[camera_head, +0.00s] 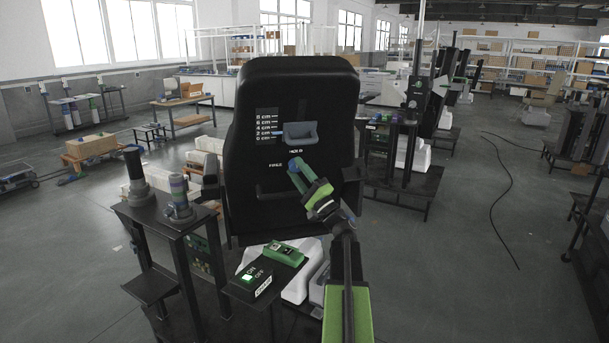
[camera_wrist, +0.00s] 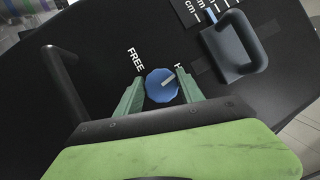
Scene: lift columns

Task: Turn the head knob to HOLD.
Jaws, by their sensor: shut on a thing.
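The head knob is a small blue faceted knob (camera_wrist: 161,88) on the black panel (camera_wrist: 110,45), with a white pointer line. In the wrist view the line points right and slightly up, toward the side of a label starting with H (camera_wrist: 178,67). The rest of that label is hidden by a finger. The FREE label (camera_wrist: 136,59) is at the knob's upper left. My gripper (camera_wrist: 160,88) has one green finger on each side of the knob and is shut on it. In the head view my gripper (camera_head: 297,172) reaches the knob (camera_head: 294,163) on the panel's front.
A blue-grey handle (camera_wrist: 236,48) with a cm scale sits right of the knob; in the head view the handle (camera_head: 300,134) is above it. A black bar (camera_wrist: 64,75) juts out at left. A green-lit ON/OFF box (camera_head: 250,281) and dark stand (camera_head: 160,222) are below left.

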